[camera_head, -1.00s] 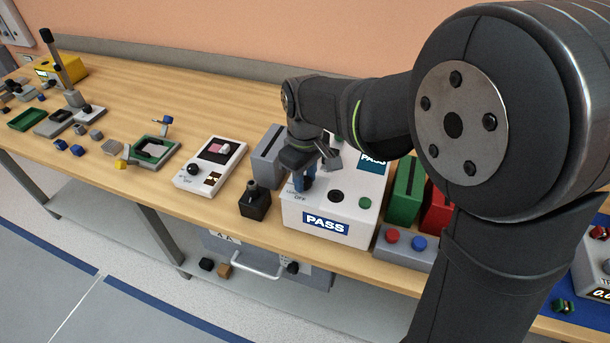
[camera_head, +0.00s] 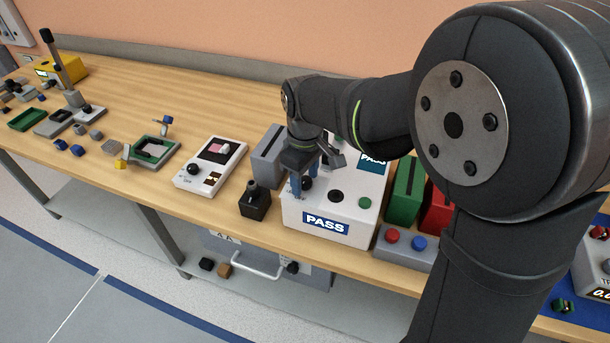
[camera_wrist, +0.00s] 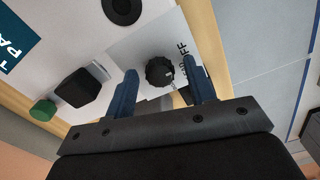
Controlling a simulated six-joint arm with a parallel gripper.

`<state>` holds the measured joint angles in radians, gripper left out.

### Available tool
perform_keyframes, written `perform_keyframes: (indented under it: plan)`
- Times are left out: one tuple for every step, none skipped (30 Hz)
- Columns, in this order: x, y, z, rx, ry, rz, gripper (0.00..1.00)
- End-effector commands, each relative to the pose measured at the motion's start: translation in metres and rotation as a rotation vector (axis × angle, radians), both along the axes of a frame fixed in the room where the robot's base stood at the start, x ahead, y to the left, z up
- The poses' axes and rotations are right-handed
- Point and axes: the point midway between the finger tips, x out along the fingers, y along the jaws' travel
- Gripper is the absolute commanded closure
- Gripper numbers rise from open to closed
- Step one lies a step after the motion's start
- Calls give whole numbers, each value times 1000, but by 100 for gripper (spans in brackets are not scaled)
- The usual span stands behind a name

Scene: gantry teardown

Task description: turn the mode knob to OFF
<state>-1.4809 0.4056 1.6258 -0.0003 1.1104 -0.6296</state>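The mode knob (camera_wrist: 160,72) is a black, ridged knob on the white PASS box (camera_head: 350,222). In the head view the knob (camera_head: 307,183) shows partly between my fingers. My gripper (camera_head: 303,185) points down over the left part of the box top. In the wrist view its blue fingers (camera_wrist: 160,80) are apart, one on each side of the knob, with visible gaps. The OFF label (camera_wrist: 186,61) is beside the knob, partly covered by a finger. Which way the knob points is not clear.
The box top also has a round black part (camera_head: 336,196) and a green button (camera_head: 365,202). A black block with a knob (camera_head: 255,202) stands left, a grey block (camera_head: 267,158) behind it. Green (camera_head: 403,200) and red (camera_head: 436,213) blocks stand right.

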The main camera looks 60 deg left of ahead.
Motion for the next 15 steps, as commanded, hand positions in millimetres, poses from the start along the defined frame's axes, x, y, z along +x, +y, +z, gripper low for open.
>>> perform_keyframes:
  plan:
    - [0,0,0,0,0,0,50]
    - [0,0,0,0,0,0,50]
    - [0,0,0,0,0,0,50]
    - [0,0,0,0,0,0,50]
    - [0,0,1,0,0,0,50]
    - [0,0,2,1,1,-1,50]
    - [0,0,4,2,0,-1,50]
    - [0,1,7,3,-1,-1,50]
    - [0,1,11,4,0,-1,50]
    - [0,1,16,4,0,-1,50]
    - [0,1,21,5,-1,-1,50]
    - [0,1,28,5,-1,-1,50]
    - [0,1,35,5,-1,-1,50]
    - [0,1,42,6,-1,-1,50]
    - [0,1,52,7,0,-1,50]
